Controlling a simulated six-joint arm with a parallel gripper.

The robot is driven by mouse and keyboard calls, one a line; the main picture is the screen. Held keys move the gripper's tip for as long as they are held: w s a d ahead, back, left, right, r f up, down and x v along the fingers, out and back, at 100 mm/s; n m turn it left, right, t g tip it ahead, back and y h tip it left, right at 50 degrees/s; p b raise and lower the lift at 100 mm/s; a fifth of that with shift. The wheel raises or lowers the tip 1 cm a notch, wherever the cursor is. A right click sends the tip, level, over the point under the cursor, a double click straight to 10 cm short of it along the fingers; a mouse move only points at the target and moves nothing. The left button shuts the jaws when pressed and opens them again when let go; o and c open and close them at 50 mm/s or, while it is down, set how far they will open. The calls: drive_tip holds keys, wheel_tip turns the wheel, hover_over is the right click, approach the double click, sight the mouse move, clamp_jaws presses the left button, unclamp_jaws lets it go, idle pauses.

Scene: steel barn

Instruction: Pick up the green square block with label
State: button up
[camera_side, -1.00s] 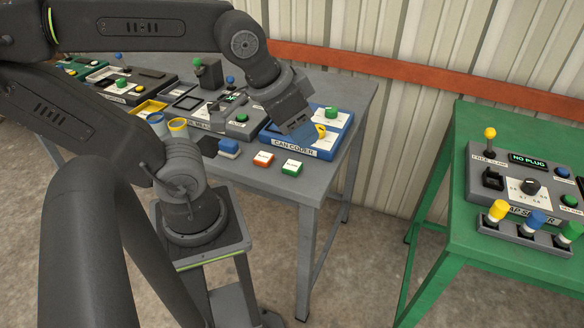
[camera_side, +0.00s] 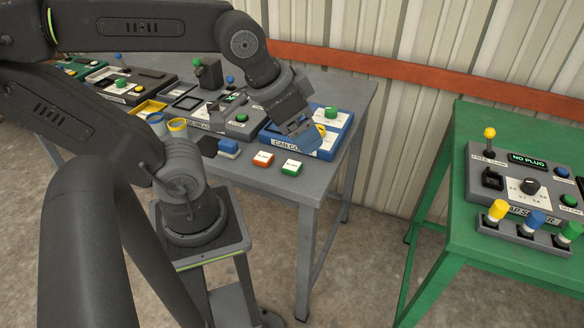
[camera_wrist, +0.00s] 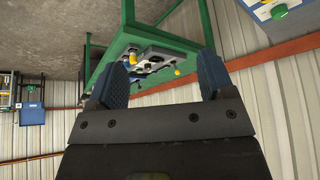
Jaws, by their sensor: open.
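The green square block (camera_side: 291,168) has a white label on its front face and lies on the grey table near its right front corner. My gripper (camera_side: 304,140) is above the blue can coder box, a little behind and above the green block and apart from it. In the wrist view my gripper (camera_wrist: 166,82) has its two blue fingers spread wide with nothing between them. The green block cannot be made out in the wrist view.
An orange-red labelled block (camera_side: 263,159) and a blue block (camera_side: 229,148) lie left of the green one. The blue can coder box (camera_side: 326,153) stands behind it. A green table (camera_side: 440,245) with a cap seater panel stands at the right, across a gap.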

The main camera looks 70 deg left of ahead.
drive_tip(key=shift+a, duration=0.1)
drive_tip(key=n+g, duration=0.6)
drive_tip(key=n, duration=0.3)
hover_over(292, 165)
drive_tip(key=f, duration=1.7)
drive_tip(key=shift+s+d+f, duration=0.15)
drive_tip(key=shift+d+f, duration=0.05)
drive_tip(key=shift+f, duration=0.15)
drive_tip(key=shift+a+f, duration=0.1)
drive_tip(key=shift+f, duration=2.85)
drive_tip(key=shift+c, duration=0.4)
drive_tip(key=c, duration=0.9)
